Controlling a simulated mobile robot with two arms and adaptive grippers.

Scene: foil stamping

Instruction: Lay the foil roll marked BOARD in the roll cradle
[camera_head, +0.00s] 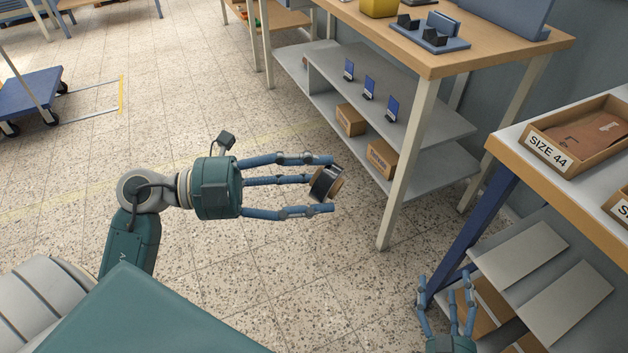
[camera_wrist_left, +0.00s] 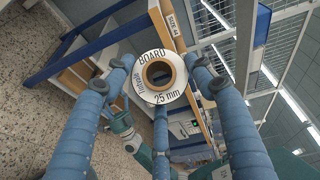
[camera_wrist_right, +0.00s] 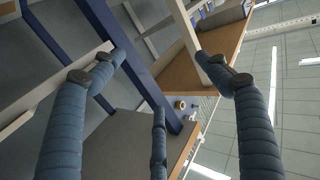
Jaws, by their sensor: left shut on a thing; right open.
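The foil roll (camera_head: 326,183) is dark with a tan end, held between the fingertips of my left gripper (camera_head: 328,184), above the open floor. In the left wrist view its white end face (camera_wrist_left: 142,88) faces the camera and reads BOARD and 25 mm around a brown core. A blue stand with dark notched blocks, apparently the roll cradle (camera_head: 432,38), sits on the wooden bench top at the upper right, apart from the roll; no roll shows in it. My right gripper (camera_head: 446,283) is open and empty, low beside the right-hand table.
The wooden bench (camera_head: 470,62) has grey lower shelves (camera_head: 440,125) with cardboard boxes (camera_head: 382,157) and small blue items. The right-hand table carries a SIZE 44 tray (camera_head: 549,150), with a blue leg (camera_head: 470,235) near my right gripper. Floor between my left arm and bench is clear.

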